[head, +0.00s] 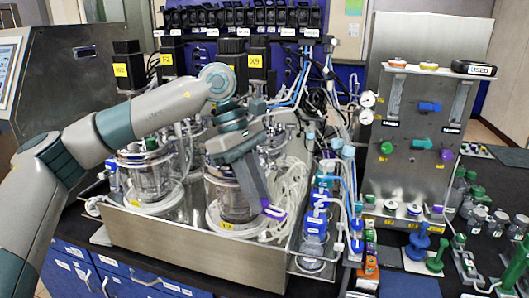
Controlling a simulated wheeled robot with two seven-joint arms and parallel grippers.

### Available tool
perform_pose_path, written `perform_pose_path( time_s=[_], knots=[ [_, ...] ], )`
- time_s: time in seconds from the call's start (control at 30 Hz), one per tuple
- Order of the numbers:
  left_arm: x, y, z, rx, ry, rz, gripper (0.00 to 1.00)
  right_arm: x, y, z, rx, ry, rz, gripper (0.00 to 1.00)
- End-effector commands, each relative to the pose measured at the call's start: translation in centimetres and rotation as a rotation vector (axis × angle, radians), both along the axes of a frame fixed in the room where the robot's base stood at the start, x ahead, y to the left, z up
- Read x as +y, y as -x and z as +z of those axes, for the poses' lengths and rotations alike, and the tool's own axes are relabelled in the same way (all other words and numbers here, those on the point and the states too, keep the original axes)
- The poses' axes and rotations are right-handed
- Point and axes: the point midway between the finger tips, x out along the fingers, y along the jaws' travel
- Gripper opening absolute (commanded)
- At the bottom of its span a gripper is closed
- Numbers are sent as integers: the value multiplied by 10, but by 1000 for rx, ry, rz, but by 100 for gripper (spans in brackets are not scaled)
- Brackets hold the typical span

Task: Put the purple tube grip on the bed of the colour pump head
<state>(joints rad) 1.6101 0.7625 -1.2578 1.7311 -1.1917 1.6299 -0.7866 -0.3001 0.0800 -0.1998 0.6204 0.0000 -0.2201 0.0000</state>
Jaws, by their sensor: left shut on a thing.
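My left gripper (270,207) hangs over the steel tray in the middle, with its fingers pointing down and to the right. It is shut on the small purple tube grip (275,212), which shows at the fingertips. The grip is in front of coiled clear tubing and right of a glass vessel. A column of blue pump units (318,205) stands to the right of the gripper, apart from it. I cannot tell which unit is the colour pump head, and its bed is not clear to see. My right gripper is not in view.
The steel tray (185,250) holds glass vessels (145,175) and coiled tubing (291,190). A steel panel (419,120) with coloured knobs stands at the right. Blue and green stands (418,242), bottles and small parts crowd the right bench. Tubes hang close around the pump column.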

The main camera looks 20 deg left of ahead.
Motion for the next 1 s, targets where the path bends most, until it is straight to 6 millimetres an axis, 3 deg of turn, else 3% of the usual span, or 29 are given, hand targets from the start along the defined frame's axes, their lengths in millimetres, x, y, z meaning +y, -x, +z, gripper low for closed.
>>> perform_pose_path(
  time_s=[0.03, 0.3, 0.53, 0.73, 1.0],
  knots=[
    [2, 6, -20, 8, -1, -83, 0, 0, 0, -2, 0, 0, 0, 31],
    [10, 48, -113, 7, 0, -610, 0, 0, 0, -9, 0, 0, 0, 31],
    [19, 94, -181, 4, 1, -1049, 0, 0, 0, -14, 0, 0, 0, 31],
    [24, 118, -209, -1, 0, -1270, 0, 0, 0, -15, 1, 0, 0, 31],
    [26, 122, -214, -2, 0, -1313, 0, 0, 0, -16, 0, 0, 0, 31]
  ],
)
